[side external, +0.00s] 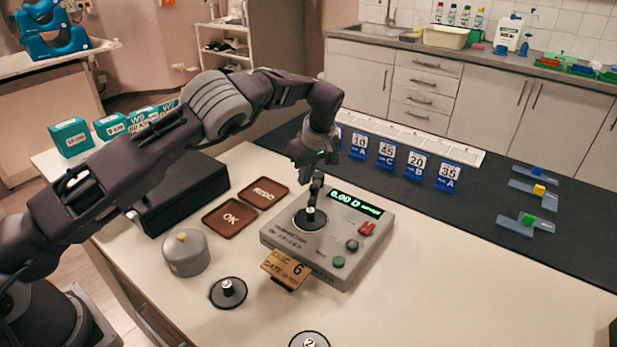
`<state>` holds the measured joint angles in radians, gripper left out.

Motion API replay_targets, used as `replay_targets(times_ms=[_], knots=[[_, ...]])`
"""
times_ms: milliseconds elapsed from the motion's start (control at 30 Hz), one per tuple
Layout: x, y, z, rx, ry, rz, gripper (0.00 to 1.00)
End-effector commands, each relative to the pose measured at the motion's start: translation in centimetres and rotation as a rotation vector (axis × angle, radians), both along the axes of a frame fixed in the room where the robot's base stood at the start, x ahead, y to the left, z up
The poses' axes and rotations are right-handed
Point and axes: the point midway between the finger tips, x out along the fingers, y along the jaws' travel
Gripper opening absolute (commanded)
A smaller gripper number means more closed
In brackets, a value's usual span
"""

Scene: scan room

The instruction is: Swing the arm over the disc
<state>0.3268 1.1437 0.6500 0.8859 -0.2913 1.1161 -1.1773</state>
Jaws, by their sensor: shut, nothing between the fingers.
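A grey meter box (345,238) stands on the pale table, its green display reading 0.00 D. A dark disc (308,222) with a small upright peg lies in the round well on its top left. My gripper (317,192) points down just above this disc, its fingers shut and empty. I cannot tell whether the fingertips touch the peg. I cannot clearly make out a separate swing arm on the meter; my gripper may hide it. A brown card (286,267) reading DISC 6 and DATE is at the meter's front edge.
A grey pot (185,253), a loose dark disc (228,293) and another disc (309,340) are in front. Brown OK (229,218) and REDO (263,193) trays lie left of the meter, near a black case (180,195). Blue number cards (386,155) stand behind.

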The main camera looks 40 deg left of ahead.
Motion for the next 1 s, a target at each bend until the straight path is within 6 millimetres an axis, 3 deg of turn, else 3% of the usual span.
replay_targets(times_ms=[100,300,500,1000], knots=[[-0.1,3.0,0.1,0.002,0.001,0.008,0.00],[0.1,1.2,5.0,0.007,-0.005,0.001,0.00],[0.1,0.0,8.4,0.008,-0.003,0.003,0.00],[-0.1,-0.3,9.9,0.003,0.000,0.004,0.00]])
